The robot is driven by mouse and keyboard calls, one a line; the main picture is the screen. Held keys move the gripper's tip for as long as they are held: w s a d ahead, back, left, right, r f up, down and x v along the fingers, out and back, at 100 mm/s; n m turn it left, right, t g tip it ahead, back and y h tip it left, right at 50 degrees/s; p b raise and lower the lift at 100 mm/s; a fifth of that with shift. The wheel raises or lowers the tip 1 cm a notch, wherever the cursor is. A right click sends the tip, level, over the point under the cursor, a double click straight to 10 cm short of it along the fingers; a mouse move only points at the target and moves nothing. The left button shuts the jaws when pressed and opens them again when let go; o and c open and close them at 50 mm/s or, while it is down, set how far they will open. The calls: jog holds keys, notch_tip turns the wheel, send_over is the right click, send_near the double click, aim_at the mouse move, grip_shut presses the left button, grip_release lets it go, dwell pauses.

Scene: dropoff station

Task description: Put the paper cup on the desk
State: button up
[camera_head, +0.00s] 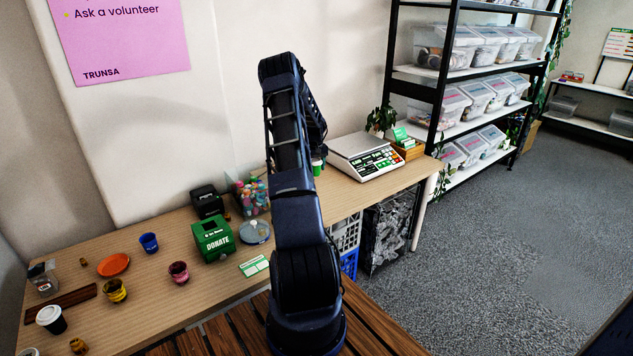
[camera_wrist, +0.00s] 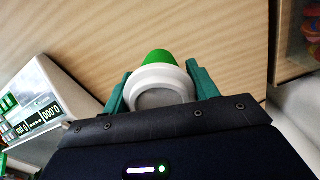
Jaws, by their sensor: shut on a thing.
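My gripper (camera_wrist: 160,70) shows in the wrist view with its two teal fingers on either side of a green paper cup with a white lid or rim (camera_wrist: 158,62). It is shut on this cup. The cup lies over the light wooden desk (camera_wrist: 90,38); I cannot tell whether it touches the top. In the head view my arm hides the gripper and most of the cup; a small green piece of the cup (camera_head: 317,167) shows beside the arm. The desk (camera_head: 205,287) runs along the wall.
A scale (camera_head: 364,157) stands to the right of the cup. A jar of colourful items (camera_head: 250,195), a green donation box (camera_head: 213,239) and a round grey object (camera_head: 255,231) stand to the left. Several cups, an orange plate (camera_head: 113,265) and a white-lidded dark cup (camera_head: 51,319) occupy the left end.

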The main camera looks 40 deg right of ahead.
jog(key=shift+f, duration=4)
jog(key=shift+f, duration=0.15)
jog(key=o, duration=0.9)
